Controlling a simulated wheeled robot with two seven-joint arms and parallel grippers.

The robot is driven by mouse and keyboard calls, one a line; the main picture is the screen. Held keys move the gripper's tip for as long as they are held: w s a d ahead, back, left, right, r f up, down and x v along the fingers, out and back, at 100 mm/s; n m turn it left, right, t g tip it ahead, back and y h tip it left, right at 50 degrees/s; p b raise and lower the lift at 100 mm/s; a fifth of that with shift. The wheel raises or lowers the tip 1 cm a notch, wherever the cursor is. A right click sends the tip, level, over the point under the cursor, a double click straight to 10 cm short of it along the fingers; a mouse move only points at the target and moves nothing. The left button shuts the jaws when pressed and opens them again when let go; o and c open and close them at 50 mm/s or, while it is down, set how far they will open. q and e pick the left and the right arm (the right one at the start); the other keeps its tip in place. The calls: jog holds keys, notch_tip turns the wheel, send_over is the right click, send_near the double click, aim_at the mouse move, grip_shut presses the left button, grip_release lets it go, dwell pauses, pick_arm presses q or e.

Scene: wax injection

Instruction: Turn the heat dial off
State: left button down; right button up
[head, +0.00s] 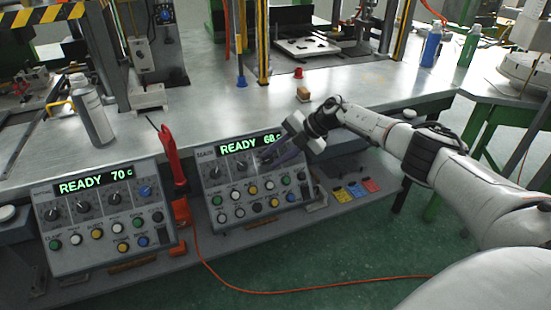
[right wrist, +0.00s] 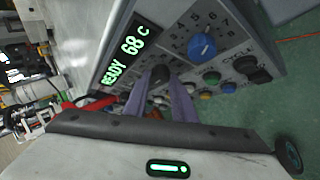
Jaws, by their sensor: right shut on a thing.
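The right control box (head: 256,205) has a green display (head: 240,146); in the right wrist view the display (right wrist: 124,57) reads READY 68 C. My right gripper (head: 270,157) reaches this box from the right. In the right wrist view its purple fingers (right wrist: 160,88) are shut on a black dial (right wrist: 158,74) below the display. A blue dial (right wrist: 203,46) beside it is free; in the head view the gripper hides it. Two more black dials (head: 215,173) (head: 242,166) show to the left. The dial labels are too small to read. My left gripper is not in view.
A second control box (head: 105,222) at the left reads READY 70 C. A red-handled tool (head: 172,155) stands between the boxes. A spray can (head: 92,110) stands on the metal bench (head: 205,95). An orange cable (head: 300,291) runs along the green floor.

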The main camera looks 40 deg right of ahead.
jog(key=shift+w+a+r+n+g+h+b, duration=0.1)
jog(key=shift+n+g+h+b, duration=0.4)
jog(key=shift+n, duration=0.4)
jog(key=shift+w+a+n+g+h+b, duration=0.15)
jog(key=shift+n+g+h, duration=0.25)
jog(key=shift+n+g, duration=0.4)
jog(key=shift+s, duration=0.1)
jog(key=o, duration=1.1)
jog(key=shift+c, duration=0.2)
jog(key=shift+d+r, duration=0.1)
jog(key=shift+r, duration=0.05)
jog(key=p+v, duration=0.1)
jog(key=v, duration=0.9)
